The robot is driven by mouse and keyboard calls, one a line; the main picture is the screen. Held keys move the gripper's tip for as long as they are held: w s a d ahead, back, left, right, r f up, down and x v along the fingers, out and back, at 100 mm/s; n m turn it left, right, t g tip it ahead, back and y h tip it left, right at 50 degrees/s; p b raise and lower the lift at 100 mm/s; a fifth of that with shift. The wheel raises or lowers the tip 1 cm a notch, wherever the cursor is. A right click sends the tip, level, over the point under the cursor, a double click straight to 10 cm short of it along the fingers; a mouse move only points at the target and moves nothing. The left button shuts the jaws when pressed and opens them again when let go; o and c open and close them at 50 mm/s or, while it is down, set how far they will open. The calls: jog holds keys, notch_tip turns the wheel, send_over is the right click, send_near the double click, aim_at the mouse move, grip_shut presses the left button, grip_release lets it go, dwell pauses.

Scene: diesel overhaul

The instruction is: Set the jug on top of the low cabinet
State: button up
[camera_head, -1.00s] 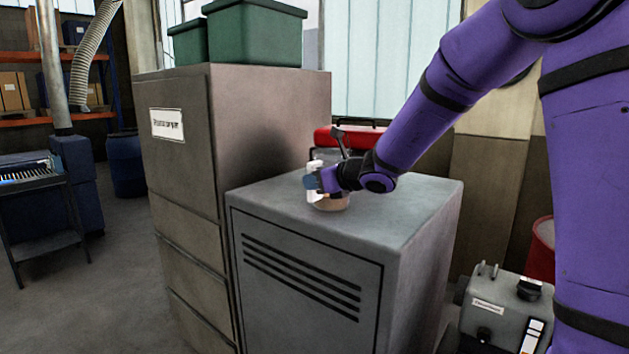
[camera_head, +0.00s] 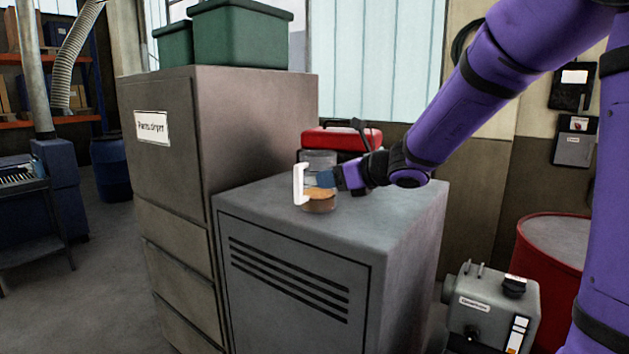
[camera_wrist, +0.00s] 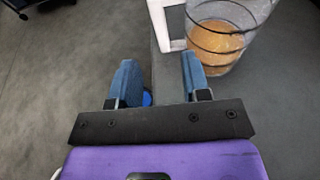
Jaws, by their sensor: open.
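The jug (camera_head: 318,199) is clear, with an orange-brown liquid in it and a white handle on its left side. It stands upright on the grey top of the low cabinet (camera_head: 400,212). In the wrist view the jug (camera_wrist: 217,42) is at the upper right, beyond my fingertips, with its handle (camera_wrist: 166,22) near the cabinet's edge. My gripper (camera_head: 326,179) is just right of the jug in the head view. In the wrist view my gripper (camera_wrist: 158,72) has its blue fingers spread with nothing between them, apart from the jug.
A taller cabinet (camera_head: 165,180) with green bins (camera_head: 242,36) on top stands left of the low one. A red case (camera_head: 343,138) is behind the jug. A grey machine (camera_head: 490,308) and red drum (camera_head: 553,245) stand at right. The cabinet top's front is clear.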

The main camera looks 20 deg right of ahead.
jog(key=s+a+r+n+g+h, duration=0.1)
jog(key=s+a+n+g, duration=0.15)
jog(key=s+n, duration=0.65)
jog(key=s+a+n+g, duration=0.1)
jog(key=s+n+g, duration=0.2)
jog(key=s+n, duration=0.6)
jog(key=s+d+f+n+h, duration=0.1)
jog(key=s+d+n+h, duration=0.2)
jog(key=s, duration=0.4)
jog(key=s+d+n+g+h, duration=0.1)
jog(key=s+d+n+h, duration=0.3)
jog(key=s+n, duration=0.3)
jog(key=shift+s+d+f+n+h, duration=0.3)
jog(key=shift+s+d+f+n, duration=0.1)
jog(key=shift+s+d, duration=0.2)
